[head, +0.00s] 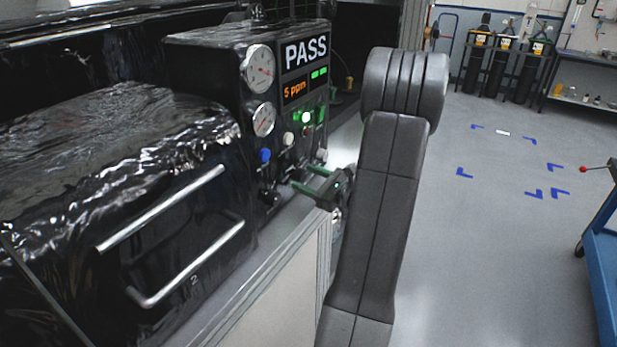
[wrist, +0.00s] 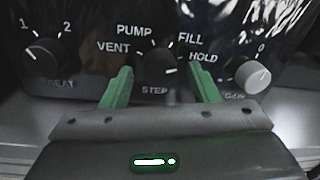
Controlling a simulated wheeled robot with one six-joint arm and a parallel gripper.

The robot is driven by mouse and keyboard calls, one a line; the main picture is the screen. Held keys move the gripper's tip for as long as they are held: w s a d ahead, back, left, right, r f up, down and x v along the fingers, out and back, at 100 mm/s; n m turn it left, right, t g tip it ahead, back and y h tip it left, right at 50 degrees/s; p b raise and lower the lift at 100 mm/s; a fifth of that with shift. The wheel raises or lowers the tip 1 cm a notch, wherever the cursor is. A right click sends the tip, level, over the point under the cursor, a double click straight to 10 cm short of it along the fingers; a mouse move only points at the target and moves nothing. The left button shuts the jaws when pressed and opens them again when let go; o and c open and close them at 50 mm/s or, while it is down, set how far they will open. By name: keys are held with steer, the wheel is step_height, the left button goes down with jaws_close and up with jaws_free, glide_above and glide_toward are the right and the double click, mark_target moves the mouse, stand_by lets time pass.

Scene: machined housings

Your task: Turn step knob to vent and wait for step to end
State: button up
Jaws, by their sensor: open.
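The black step knob (wrist: 155,66) is in the middle of the wrist view, with VENT and PUMP printed on its left and FILL and HOLD on its right. Its pointer is too dim to read surely. My gripper (wrist: 161,72) has its two green fingers apart, one on each side of the knob; I cannot tell whether they touch it. In the head view my gripper (head: 303,178) is at the lower front of the black control panel (head: 282,122). The panel's display (head: 306,51) reads PASS, with 5 ppm below it and a green light lit.
A black knob (wrist: 47,57) marked 1 and 2 is left of the step knob, and a grey knob (wrist: 253,77) is right. Metal handles (head: 165,210) stick out from the wrapped housing. A blue cart (head: 602,250) stands far right; the floor between is open.

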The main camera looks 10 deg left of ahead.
steer(key=c, duration=1)
